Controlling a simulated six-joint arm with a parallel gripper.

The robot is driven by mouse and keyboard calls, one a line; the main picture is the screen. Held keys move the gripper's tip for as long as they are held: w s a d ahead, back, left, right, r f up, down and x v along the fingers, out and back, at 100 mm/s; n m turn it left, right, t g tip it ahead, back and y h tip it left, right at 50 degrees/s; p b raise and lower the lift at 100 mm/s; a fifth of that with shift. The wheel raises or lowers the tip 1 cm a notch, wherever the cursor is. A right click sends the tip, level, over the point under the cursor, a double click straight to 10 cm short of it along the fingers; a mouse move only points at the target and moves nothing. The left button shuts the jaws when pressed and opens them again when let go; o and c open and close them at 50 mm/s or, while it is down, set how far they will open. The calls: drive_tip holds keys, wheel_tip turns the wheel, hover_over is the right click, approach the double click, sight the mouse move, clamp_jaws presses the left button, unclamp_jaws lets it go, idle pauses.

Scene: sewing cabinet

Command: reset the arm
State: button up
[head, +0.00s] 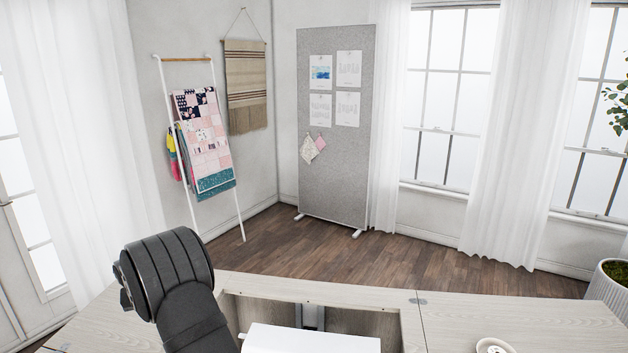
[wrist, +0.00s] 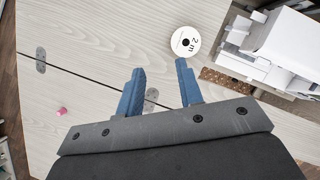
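My gripper (wrist: 160,68) shows in the wrist view with its two blue fingers spread apart. It is open, and the gap between the fingers holds nothing. It points over the pale wood cabinet top (wrist: 100,35). My dark arm stands at the lower left of the head view, and my gripper is out of sight there.
A white round disc marked "2 m" (wrist: 186,42) lies just beyond the fingertips. A white sewing machine (wrist: 270,45) stands at the right, and a small pink item (wrist: 61,111) lies at the left.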

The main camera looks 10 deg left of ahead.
drive_tip(key=w+d+m, duration=0.1)
drive_tip(key=w+d, duration=0.4)
drive_tip(key=d, duration=0.6)
drive_tip(key=w+d+m+h, duration=0.1)
drive_tip(key=w+d, duration=0.4)
drive_tip(key=d, duration=0.7)
drive_tip(key=w+d+m, duration=0.3)
drive_tip(key=w+d, duration=0.2)
drive_tip(key=d, duration=0.6)
drive_tip(key=shift+w+d+r+t+h, duration=0.15)
drive_tip(key=shift+w+d+t+h, duration=0.1)
drive_tip(key=shift+t+h, duration=0.15)
drive_tip(key=shift+o, duration=0.8)
drive_tip(key=shift+a, duration=0.1)
